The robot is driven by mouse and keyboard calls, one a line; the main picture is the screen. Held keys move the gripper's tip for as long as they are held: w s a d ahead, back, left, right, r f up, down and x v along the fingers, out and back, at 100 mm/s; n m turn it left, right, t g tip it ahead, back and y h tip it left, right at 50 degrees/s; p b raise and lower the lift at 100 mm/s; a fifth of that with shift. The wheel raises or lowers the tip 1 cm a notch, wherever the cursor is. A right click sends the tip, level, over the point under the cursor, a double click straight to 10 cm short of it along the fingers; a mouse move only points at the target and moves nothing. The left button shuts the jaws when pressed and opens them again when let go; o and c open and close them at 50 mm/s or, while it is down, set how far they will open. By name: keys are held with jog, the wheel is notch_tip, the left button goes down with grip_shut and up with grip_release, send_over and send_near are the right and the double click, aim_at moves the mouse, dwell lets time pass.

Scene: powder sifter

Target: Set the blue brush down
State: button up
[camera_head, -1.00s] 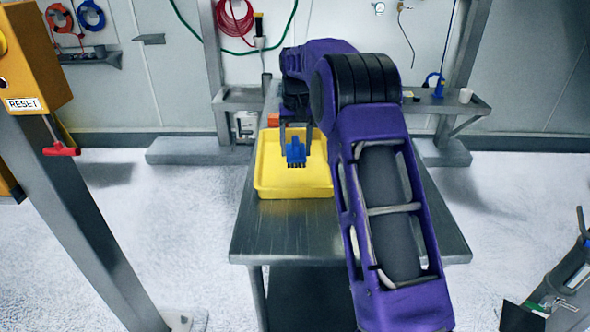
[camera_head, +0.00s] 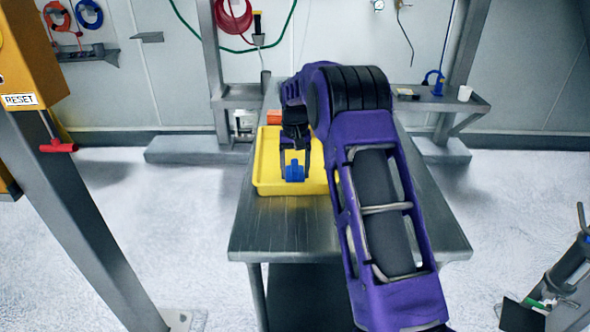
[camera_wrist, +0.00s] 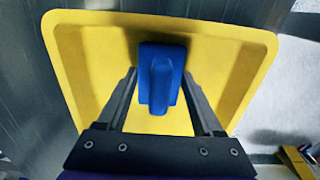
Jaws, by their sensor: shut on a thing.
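The blue brush (camera_head: 295,172) is between the fingers of my gripper (camera_head: 294,174), low over the yellow tray (camera_head: 262,182). In the wrist view my gripper (camera_wrist: 160,92) has a finger on each side of the blue brush (camera_wrist: 161,80), and I see its handle from above. The yellow tray (camera_wrist: 88,55) fills most of the ground behind it. My gripper is shut on the brush. Whether the brush touches the tray floor I cannot tell. The tray's right part is hidden behind my arm in the head view.
The tray stands on a metal table (camera_head: 290,235), whose front part is clear. An orange object (camera_head: 274,117) is behind the tray. A shelf (camera_head: 440,100) with a white cup (camera_head: 464,93) is at the back right. A post with a red handle (camera_head: 58,146) stands at the left.

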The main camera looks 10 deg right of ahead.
aim_at(294, 164)
jog(key=o, duration=1.4)
jog(key=shift+o, duration=0.2)
notch_tip(294, 164, up, 12)
jog(key=p, duration=0.1)
jog(key=shift+a+r, duration=0.1)
jog(key=shift+r, duration=0.05)
